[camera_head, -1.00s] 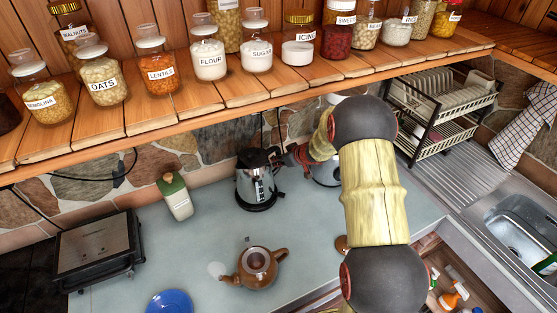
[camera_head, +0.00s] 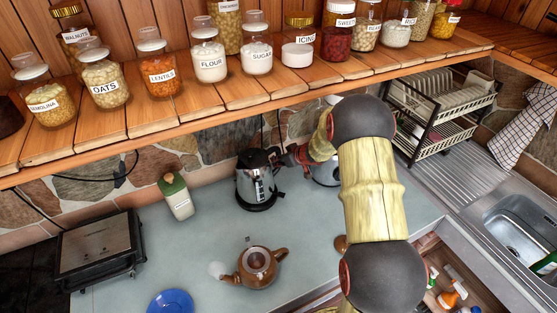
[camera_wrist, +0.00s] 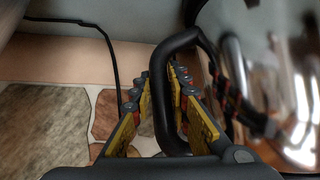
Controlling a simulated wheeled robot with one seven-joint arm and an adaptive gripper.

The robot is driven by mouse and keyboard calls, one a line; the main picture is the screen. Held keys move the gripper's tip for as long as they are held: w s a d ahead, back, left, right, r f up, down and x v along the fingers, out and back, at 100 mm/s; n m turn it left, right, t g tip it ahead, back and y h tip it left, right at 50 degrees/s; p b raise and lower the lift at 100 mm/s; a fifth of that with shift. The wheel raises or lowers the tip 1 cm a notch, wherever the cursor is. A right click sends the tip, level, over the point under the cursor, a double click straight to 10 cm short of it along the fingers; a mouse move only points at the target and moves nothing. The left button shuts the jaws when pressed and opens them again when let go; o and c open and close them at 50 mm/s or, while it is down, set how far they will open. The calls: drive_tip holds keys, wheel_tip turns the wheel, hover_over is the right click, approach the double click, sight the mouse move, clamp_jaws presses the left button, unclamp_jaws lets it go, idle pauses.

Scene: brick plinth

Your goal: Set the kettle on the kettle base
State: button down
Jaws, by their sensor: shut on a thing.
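The kettle (camera_head: 255,178) is shiny steel with a black lid and handle, and stands upright near the back of the grey counter. A black round kettle base (camera_head: 259,206) shows under its bottom; I cannot tell whether the two are fully seated together. My gripper (camera_head: 284,160) reaches in from the right at the kettle's handle side, partly hidden by my arm. In the wrist view, the black handle (camera_wrist: 163,95) passes between the yellow-and-black fingers, which are shut on it. The steel body (camera_wrist: 290,75) is to the right there.
A brown teapot (camera_head: 257,264) and a blue plate (camera_head: 171,303) are at the front. A shelf of jars (camera_head: 230,101) overhangs the back. A dish rack (camera_head: 440,110) and sink (camera_head: 518,225) are right.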

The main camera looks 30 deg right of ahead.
drive_tip(key=shift+w+f+b, duration=0.1)
drive_tip(key=shift+f+b, duration=0.2)
drive_tip(key=shift+f, duration=0.1)
idle(0.5)
drive_tip(key=c, duration=2)
unclamp_jaws()
drive_tip(key=shift+f, duration=0.1)
drive_tip(key=shift+o, duration=0.2)
drive_tip(key=shift+s+f, duration=0.2)
drive_tip(key=p+v, duration=0.8)
drive_tip(key=v, duration=0.3)
drive_tip(key=shift+r, duration=0.15)
drive_tip(key=shift+w, duration=0.1)
